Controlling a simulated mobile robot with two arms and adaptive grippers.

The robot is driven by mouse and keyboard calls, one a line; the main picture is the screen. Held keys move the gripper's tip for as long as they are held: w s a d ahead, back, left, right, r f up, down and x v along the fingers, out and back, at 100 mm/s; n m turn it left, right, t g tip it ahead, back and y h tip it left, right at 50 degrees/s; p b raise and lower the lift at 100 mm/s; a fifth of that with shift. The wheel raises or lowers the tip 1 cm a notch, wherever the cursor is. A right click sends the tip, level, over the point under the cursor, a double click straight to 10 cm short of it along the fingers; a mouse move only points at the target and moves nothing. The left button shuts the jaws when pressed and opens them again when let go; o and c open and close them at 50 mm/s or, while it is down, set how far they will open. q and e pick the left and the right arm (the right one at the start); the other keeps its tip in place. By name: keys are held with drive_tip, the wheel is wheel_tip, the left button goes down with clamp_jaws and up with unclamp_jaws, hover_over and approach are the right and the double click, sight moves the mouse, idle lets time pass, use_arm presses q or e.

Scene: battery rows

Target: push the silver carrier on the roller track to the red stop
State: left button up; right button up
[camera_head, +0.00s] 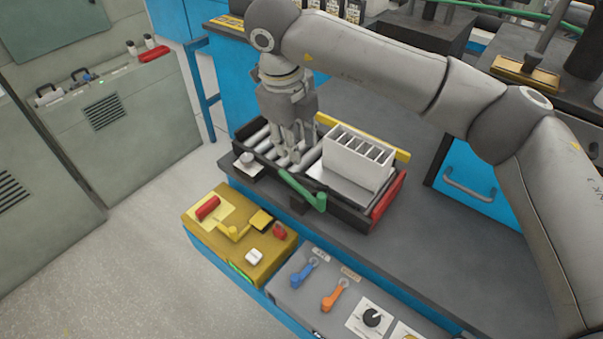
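The silver carrier (350,165), a pale slotted box on a flat base, sits upright on the roller track (262,149). It is toward the right end of the track, close to the red stop (387,197). Whether the carrier touches the stop is hard to tell. My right gripper (294,158) points down over the bare rollers, just left of the carrier. Its fingers look near the carrier's left side, but contact is unclear, and so is the gap between the fingers. My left gripper is not in view.
A green lever (303,190) stands at the track's front edge, and a yellow bar (385,143) runs behind the carrier. A yellow control box (237,235) and a grey switch panel (325,290) lie in front. The dark bench top (430,235) is clear to the right.

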sight(303, 178)
drive_tip(key=f+p, duration=0.1)
drive_tip(key=f, duration=0.2)
drive_tip(key=w+f, duration=0.1)
drive_tip(key=f, duration=0.3)
drive_tip(key=d+f+p, duration=0.1)
drive_tip(key=f, duration=0.2)
drive_tip(key=shift+w+f+p, duration=0.2)
drive_tip(key=shift+w+p, duration=0.05)
drive_tip(key=shift+p, duration=0.05)
clamp_jaws()
